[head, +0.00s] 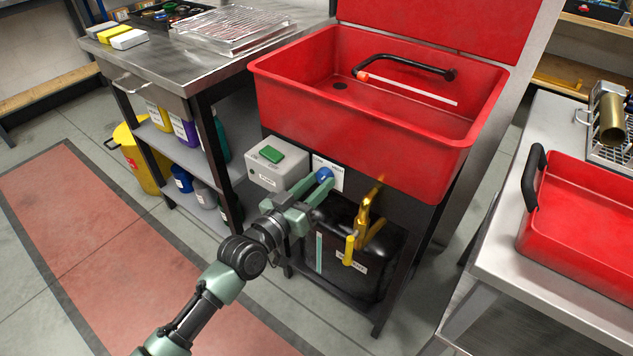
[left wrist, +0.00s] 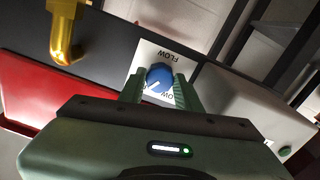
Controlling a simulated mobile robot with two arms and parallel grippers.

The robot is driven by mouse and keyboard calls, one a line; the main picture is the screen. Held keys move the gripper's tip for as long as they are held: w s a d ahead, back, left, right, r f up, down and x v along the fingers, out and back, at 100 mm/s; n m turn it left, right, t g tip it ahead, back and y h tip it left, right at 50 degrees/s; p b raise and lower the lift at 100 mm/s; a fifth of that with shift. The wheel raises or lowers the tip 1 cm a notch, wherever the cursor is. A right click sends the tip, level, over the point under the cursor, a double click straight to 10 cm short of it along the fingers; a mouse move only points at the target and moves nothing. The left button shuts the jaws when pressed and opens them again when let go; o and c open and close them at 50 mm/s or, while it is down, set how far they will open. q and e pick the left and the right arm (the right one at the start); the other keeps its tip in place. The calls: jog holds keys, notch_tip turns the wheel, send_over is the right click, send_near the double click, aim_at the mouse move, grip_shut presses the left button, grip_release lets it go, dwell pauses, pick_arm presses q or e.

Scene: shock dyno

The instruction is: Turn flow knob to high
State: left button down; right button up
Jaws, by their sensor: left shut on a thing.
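The flow knob (head: 324,174) is a small blue knob on a white label plate (head: 328,168), on the front below the red parts washer basin (head: 330,105). Part of the plate's lettering is hidden by the fingers. My right gripper is not in view.
A grey box with a green button (head: 271,155) sits left of the knob. A yellow-gold tap (head: 364,215) stands to its right, above a black container (head: 335,262). A steel table with a red tray (head: 585,215) stands at the right.

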pick_arm(q)
jog(key=n, duration=0.3)
jog(key=shift+p, duration=0.3)
jog(key=n, duration=0.3)
jog(key=shift+n, duration=0.3)
jog(key=n, duration=0.2)
jog(key=shift+n+p, duration=0.3)
jog(key=shift+p, duration=0.05)
jog(key=shift+r+n, duration=0.1)
jog(key=shift+n, duration=2.8)
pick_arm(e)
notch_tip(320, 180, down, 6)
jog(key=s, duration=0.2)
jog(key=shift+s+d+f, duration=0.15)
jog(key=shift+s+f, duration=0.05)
pick_arm(q)
jog(key=shift+n, duration=0.3)
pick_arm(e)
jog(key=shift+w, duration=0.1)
